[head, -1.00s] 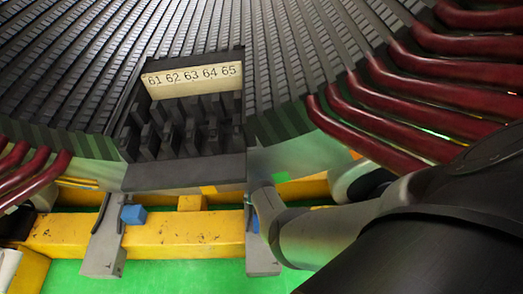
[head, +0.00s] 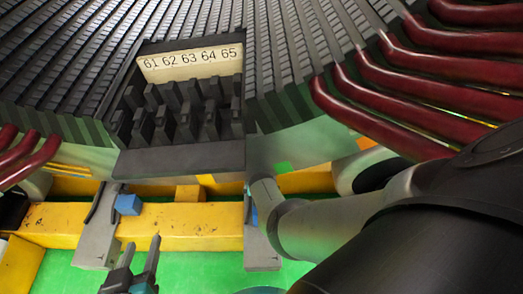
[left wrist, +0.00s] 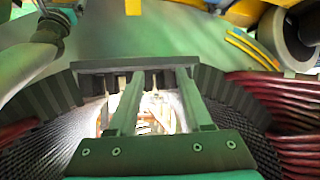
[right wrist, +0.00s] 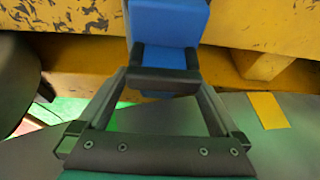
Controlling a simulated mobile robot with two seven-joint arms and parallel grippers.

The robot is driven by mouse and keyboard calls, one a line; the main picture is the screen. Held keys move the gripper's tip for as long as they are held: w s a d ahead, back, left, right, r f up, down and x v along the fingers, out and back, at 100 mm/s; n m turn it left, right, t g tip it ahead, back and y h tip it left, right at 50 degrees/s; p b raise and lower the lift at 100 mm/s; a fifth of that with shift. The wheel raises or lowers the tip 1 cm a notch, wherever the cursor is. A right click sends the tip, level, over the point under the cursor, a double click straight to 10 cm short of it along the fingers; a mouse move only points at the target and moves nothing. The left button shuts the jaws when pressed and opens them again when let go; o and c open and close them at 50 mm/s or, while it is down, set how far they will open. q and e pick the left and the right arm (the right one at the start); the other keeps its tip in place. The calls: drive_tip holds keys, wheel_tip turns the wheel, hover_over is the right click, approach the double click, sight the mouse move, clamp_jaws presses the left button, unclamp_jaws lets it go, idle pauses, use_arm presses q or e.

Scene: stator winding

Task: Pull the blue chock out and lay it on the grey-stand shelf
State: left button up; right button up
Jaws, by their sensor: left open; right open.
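In the right wrist view a blue chock (right wrist: 165,25) lies in front of a yellow beam, between the jaws of my open right gripper (right wrist: 161,76). In the head view only a sliver of blue (head: 254,216) shows beside my right arm, which hides that gripper. A second blue block (head: 128,204) sits against the left grey post (head: 97,240). My left gripper (head: 142,243) is open and empty below that block, and its fingers also show in the left wrist view (left wrist: 160,72). A grey stand (head: 180,158) holds dark wedges under a 61–65 label; I cannot tell which surface is its shelf.
The yellow beam (head: 185,222) runs across the front, over a green floor (head: 190,270). Dark red bent bars (head: 390,110) rise at the right, and more (head: 30,165) stand at the left. The slotted stator (head: 310,55) fills the back.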

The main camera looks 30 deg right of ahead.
drive_tip(key=shift+w+f+b, duration=0.15)
drive_tip(key=shift+f+b, duration=0.25)
drive_tip(key=shift+f, duration=0.1)
drive_tip(key=shift+w+d+f+b, duration=0.15)
drive_tip(key=shift+f+b, duration=0.2)
drive_tip(key=shift+b, duration=0.05)
drive_tip(key=shift+w+d+f+b, duration=0.1)
drive_tip(key=shift+f+b, duration=0.25)
drive_tip(key=shift+b, duration=0.05)
use_arm(q)
drive_tip(key=shift+s+d+r+n+t+h, duration=0.15)
drive_tip(key=shift+d+r+t+h, duration=0.3)
drive_tip(key=shift+d+t, duration=0.4)
drive_tip(key=shift+w+d+r+n+t+h, duration=0.1)
drive_tip(key=shift+d+r+t+h, duration=0.25)
drive_tip(key=shift+d+r+t, duration=0.45)
drive_tip(key=shift+s+d+r+n+t+h, duration=0.15)
drive_tip(key=shift+d+r+t+h, duration=0.2)
drive_tip(key=shift+d+t, duration=0.5)
use_arm(e)
drive_tip(key=shift+w+f, duration=0.1)
drive_tip(key=shift+f, duration=0.05)
use_arm(q)
drive_tip(key=shift+a+f, duration=0.1)
drive_tip(key=shift+a, duration=0.05)
use_arm(e)
drive_tip(key=shift+c, duration=0.2)
clamp_jaws()
